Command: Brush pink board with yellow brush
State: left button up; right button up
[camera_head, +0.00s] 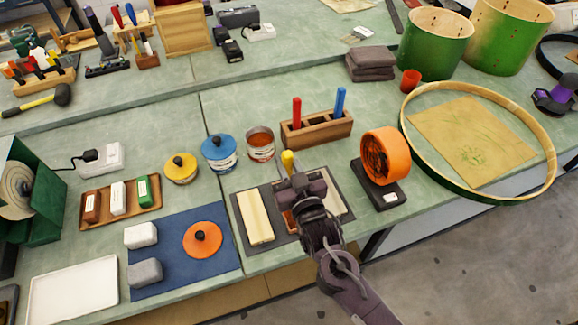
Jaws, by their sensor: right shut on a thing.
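The yellow brush (288,158) points up from the jaws of my right gripper (293,180), which is shut on it. The gripper is over a dark mat (238,205) with boards on it. A pale cream board (255,216) lies at the mat's left. An orange-brown surface (288,221) shows partly beneath my gripper. Another pale, possibly pinkish board (340,197) shows at the right, partly hidden by my arm. I cannot tell surely which is the pink board, or whether the brush touches any. My left gripper is out of view.
A wooden holder (320,137) with a red and a blue handle stands behind the mat. An orange round device (383,155) stands to the right. Blue (219,152) and yellow-lidded (181,168) cans and an open can (261,146) stand to the left. A large hoop (553,155) lies far right.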

jog(key=shift+w+a, duration=0.1)
jog(key=shift+w, duration=0.3)
jog(key=shift+b+x, duration=0.3)
jog(key=shift+x, duration=1.1)
jog(key=shift+r, duration=0.15)
notch_tip(320, 180, up, 6)
jog(key=p, duration=0.5)
jog(key=shift+p, duration=0.35)
